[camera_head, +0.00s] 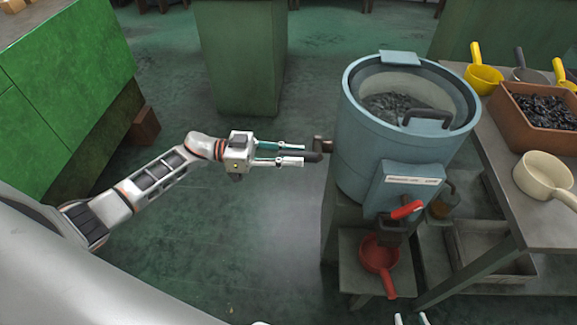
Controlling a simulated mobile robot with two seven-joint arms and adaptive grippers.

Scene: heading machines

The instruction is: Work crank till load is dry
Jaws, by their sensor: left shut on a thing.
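A blue round drum machine (395,145) stands right of centre. Its top window or opening shows a dark grey load (392,106); I cannot tell how wet it is. A crank (322,145) sticks out from the drum's left side, with a dark grip pointing left. My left gripper (303,154) is shut on the crank's grip, one finger above and one below. Two fingertips of my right gripper (411,320) show apart at the bottom edge, with nothing seen between them; the rest is out of view.
A red lever (406,210) sits on the drum's front above a red pan (379,256). At right, a grey table (492,135) bears a brown bin (524,118) of dark pieces, a cream ladle (543,172) and yellow ladles (484,78). Green cabinets (70,75) stand left. Floor between is clear.

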